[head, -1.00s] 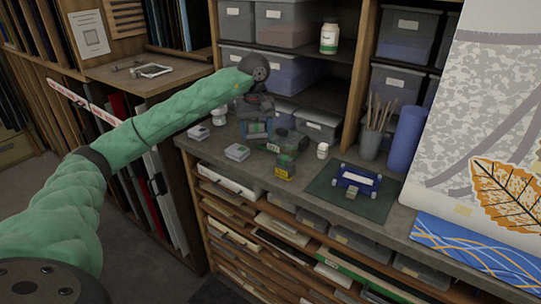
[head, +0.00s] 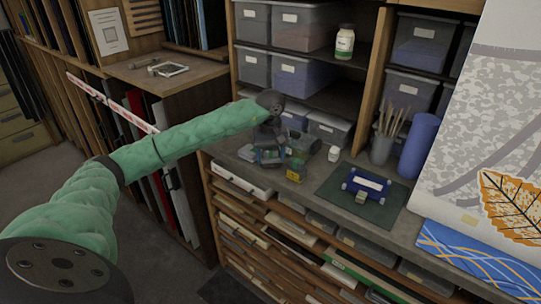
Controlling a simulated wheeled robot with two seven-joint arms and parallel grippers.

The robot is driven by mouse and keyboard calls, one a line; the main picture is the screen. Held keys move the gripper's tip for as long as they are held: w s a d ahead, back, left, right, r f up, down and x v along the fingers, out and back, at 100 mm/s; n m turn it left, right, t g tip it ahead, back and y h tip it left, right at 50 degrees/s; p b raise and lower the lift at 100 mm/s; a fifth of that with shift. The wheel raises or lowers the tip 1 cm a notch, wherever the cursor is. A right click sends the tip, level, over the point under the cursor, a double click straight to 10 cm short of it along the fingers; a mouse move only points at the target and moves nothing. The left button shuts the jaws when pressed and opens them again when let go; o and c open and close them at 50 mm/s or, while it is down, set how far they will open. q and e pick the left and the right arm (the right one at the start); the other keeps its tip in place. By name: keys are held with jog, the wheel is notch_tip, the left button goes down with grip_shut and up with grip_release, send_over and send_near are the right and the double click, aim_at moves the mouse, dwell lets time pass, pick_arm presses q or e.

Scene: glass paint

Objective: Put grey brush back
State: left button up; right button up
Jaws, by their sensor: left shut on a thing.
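My left gripper (head: 269,155) is low over the bench top, just above its surface or touching it. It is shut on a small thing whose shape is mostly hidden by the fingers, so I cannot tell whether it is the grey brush. A grey cup (head: 382,149) holding several upright brushes (head: 391,119) stands on the bench to the right of the gripper. I cannot pick out a separate grey brush. My right gripper is out of view.
A dark grey thing (head: 302,147) and a yellow-labelled block (head: 295,174) crowd the gripper's right side. Shelf bins (head: 303,76) stand behind.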

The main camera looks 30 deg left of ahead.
pick_arm(q)
jog(key=shift+f, duration=0.3)
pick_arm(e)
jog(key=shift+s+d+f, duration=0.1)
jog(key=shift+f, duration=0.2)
pick_arm(q)
jog(key=shift+f, duration=0.15)
jog(key=o, duration=1)
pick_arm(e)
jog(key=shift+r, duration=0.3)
